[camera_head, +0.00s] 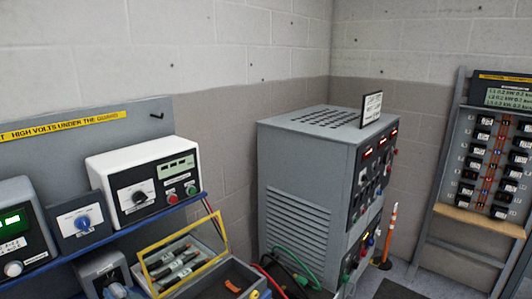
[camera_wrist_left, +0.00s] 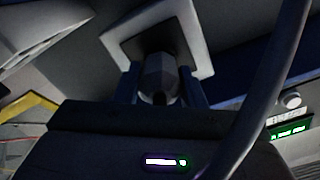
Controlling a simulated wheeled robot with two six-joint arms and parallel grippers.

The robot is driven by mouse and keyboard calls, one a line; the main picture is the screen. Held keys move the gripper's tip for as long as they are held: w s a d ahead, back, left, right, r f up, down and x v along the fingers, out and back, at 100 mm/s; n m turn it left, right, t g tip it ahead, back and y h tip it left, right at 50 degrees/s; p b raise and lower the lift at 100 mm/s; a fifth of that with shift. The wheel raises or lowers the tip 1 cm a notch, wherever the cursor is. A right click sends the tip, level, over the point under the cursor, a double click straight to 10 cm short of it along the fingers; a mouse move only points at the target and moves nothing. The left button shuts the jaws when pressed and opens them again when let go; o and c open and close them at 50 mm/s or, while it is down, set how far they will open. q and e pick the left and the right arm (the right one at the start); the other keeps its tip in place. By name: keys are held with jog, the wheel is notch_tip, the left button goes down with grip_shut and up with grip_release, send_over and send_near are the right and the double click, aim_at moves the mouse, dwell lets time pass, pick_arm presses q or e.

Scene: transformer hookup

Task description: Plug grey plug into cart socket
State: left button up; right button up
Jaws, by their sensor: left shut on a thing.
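My left gripper (camera_head: 118,291) is at the bottom left of the head view, low in front of a grey box with a square face, which looks like the socket (camera_head: 93,268). In the left wrist view the two blue fingers (camera_wrist_left: 161,90) are shut on the grey plug (camera_wrist_left: 160,72). The plug points at the square, pale-rimmed socket (camera_wrist_left: 120,40) and overlaps its dark opening. I cannot tell how deep the plug sits, or whether it is only in front. My right gripper is not in view.
Above the socket, a blue-edged shelf carries a white meter box (camera_head: 150,180), a blue-knob box (camera_head: 80,222) and a green-display box (camera_head: 20,225). A yellow-framed case (camera_head: 150,252) stands close to the right. A grey cabinet (camera_head: 300,190) with cables stands beyond. A thick grey cable (camera_wrist_left: 262,90) crosses the wrist view.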

pick_arm(q)
jog(key=shift+m, duration=0.4)
jog(key=o, duration=1.2)
jog(key=shift+o, duration=0.2)
jog(key=shift+s+d+f, duration=0.1)
jog(key=shift+s+d, duration=0.05)
jog(key=shift+s+d+b, duration=0.4)
jog(key=shift+s+d, duration=0.05)
jog(key=shift+d, duration=0.1)
jog(key=shift+b+v, duration=0.45)
jog(key=shift+v, duration=1.2)
